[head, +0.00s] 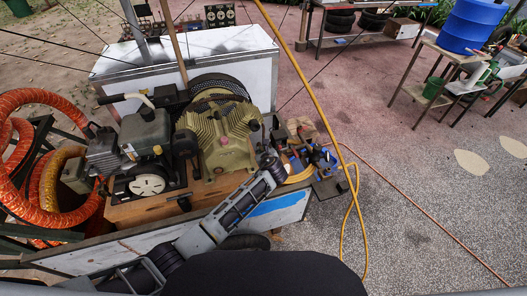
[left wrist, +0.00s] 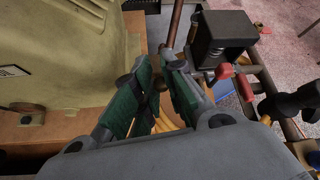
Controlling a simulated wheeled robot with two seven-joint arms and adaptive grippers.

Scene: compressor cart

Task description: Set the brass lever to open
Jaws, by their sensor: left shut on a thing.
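My left gripper (head: 279,158) reaches in from the lower left, beside the right side of the olive compressor (head: 222,142). In the left wrist view, the green-padded fingers of my left gripper (left wrist: 160,88) are closed in on a small dark brass piece, which appears to be the brass lever (left wrist: 161,80). Most of the lever is hidden between the fingers, so its setting cannot be told. A copper-coloured pipe (left wrist: 175,27) rises just behind it. My right gripper is not in view.
A black box (left wrist: 226,34) and red-handled parts (left wrist: 224,72) sit close to the right of the fingers. The compressor's olive body (left wrist: 62,55) is close on the left. A yellow hose (head: 349,205) hangs at the cart's right. Open paving lies beyond.

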